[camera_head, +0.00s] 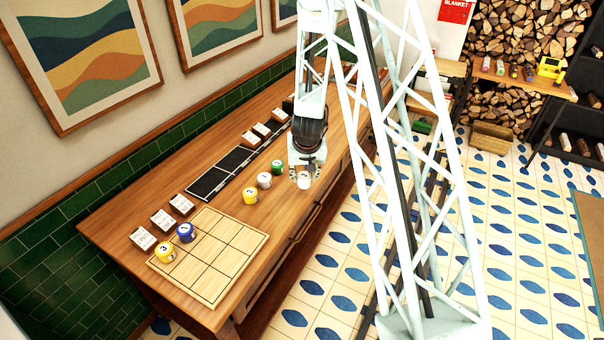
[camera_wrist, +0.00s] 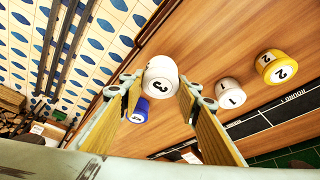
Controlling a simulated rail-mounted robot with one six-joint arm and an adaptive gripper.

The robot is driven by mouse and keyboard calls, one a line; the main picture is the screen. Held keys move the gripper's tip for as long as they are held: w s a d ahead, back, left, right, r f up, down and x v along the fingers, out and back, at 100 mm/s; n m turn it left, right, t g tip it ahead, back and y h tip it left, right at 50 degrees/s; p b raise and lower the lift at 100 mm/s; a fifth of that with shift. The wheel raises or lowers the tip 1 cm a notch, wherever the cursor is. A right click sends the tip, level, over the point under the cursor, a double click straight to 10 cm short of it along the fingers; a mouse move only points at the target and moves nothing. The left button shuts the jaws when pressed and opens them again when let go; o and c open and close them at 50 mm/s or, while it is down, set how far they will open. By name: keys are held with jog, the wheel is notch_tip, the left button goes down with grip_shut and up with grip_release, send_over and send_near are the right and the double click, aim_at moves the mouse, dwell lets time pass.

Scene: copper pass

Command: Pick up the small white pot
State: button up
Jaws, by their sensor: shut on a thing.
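A small white pot marked 3 (camera_wrist: 162,76) sits between the fingertips of my gripper (camera_wrist: 158,88) in the wrist view. In the head view my gripper (camera_head: 304,175) is low over the counter, with the white pot (camera_head: 304,182) between its fingers. The gripper is shut on this pot. Whether the pot touches the counter is not clear. A second white pot, marked 1 (camera_wrist: 230,93), stands apart on the counter; it also shows in the head view (camera_head: 264,180).
A yellow pot (camera_head: 250,195) and a green pot (camera_head: 277,166) stand near the gripper. A blue pot (camera_wrist: 138,112) shows beyond the fingers. The wooden grid board (camera_head: 225,268) holds a yellow pot (camera_head: 166,250) and a blue pot (camera_head: 185,232). White-topped blocks (camera_head: 143,238) line the back.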

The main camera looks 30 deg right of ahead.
jog(key=s+a+b, duration=0.1)
jog(key=s+a, duration=0.1)
jog(key=s, duration=0.6)
jog(key=shift+s+a+r+b, duration=0.2)
jog(key=shift+a+r+b, duration=0.05)
jog(key=shift+r+b, duration=0.2)
jog(key=shift+a, duration=0.1)
jog(key=w+a+r+n+y+b, duration=0.1)
jog(key=w+a+r+n+b, duration=0.1)
jog(key=a+b, duration=0.3)
jog(key=w+a+r+n+b, duration=0.2)
jog(key=w+a+b, duration=0.2)
jog(key=a, duration=1)
jog(key=shift+n+y+b, duration=0.35)
jog(key=shift+n+y, duration=0.05)
jog(key=shift+w, duration=0.1)
jog(key=shift+a, duration=0.2)
